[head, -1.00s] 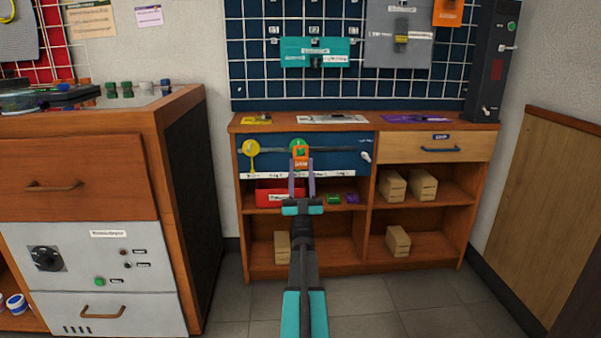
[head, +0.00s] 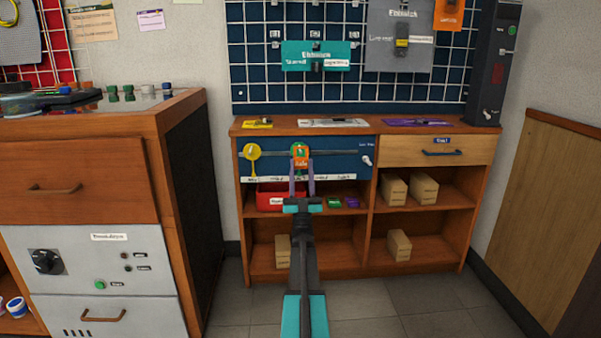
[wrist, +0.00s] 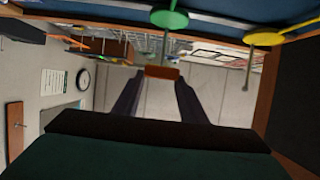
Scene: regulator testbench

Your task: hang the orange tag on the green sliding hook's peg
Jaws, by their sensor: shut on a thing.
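The orange tag (head: 301,161) is between the fingertips of my gripper (head: 302,168), which is shut on it. In the head view the tag overlaps the lower part of the green sliding hook (head: 299,148) on the rail. In the wrist view the tag (wrist: 161,72) shows edge-on between the two dark fingers, close to the grey peg (wrist: 165,45) below the green disc (wrist: 168,18). I cannot tell whether the tag touches the peg or whether its hole is on it.
A yellow hook (head: 252,151) with its own peg is left of the green one on the same rail (head: 335,153). A red bin (head: 272,197) sits on the shelf below. Green and purple small items (head: 334,202) lie right of my gripper. A drawer (head: 436,151) is at the right.

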